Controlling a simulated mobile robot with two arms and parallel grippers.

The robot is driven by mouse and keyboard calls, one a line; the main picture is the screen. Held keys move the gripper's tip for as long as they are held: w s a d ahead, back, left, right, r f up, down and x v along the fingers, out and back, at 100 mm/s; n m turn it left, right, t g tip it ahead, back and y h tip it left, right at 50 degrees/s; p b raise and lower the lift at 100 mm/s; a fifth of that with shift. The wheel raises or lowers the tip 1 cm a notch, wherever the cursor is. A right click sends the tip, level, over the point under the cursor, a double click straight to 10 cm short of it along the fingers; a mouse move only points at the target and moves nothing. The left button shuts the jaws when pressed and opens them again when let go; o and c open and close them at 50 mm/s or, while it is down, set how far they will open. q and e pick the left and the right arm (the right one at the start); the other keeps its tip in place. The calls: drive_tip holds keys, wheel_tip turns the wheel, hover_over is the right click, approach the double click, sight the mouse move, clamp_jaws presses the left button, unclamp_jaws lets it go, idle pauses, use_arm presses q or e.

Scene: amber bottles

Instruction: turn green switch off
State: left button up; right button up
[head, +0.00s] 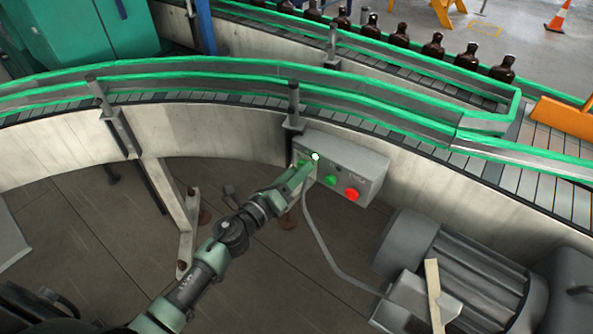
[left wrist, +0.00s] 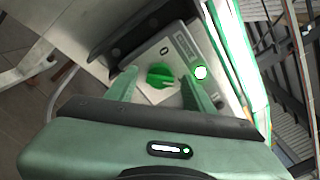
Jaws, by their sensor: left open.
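The green switch (left wrist: 160,76) is a rotary knob on the grey control box, clear in the left wrist view. My left gripper (left wrist: 161,80) is open, with one finger on each side of the knob. Small gaps show beside the knob, and I cannot tell whether a finger touches it. In the head view my left gripper (head: 300,174) is at the left end of the control box (head: 362,159) and largely hides the knob. A lit lamp (head: 315,156) is beside it, also bright in the left wrist view (left wrist: 200,72). My right gripper is not in view.
The box also carries a green button (head: 330,181) and a red button (head: 351,194). A cable (head: 318,236) hangs below it. A conveyor (head: 190,84) with green rails curves above. A motor (head: 470,270) stands at lower right. Amber bottles (head: 433,46) line the far conveyor.

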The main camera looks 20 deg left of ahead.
use_arm(q)
drive_tip(key=shift+c, duration=0.3)
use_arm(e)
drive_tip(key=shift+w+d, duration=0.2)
use_arm(q)
clamp_jaws()
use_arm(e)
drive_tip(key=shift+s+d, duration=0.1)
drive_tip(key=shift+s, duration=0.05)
use_arm(q)
drive_tip(key=shift+n, duration=0.3)
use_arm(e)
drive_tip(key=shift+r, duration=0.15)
use_arm(q)
drive_tip(key=n+p, duration=0.5)
drive_tip(key=n, duration=1.2)
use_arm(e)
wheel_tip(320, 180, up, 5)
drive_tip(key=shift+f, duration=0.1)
use_arm(q)
drive_tip(key=shift+n, duration=0.3)
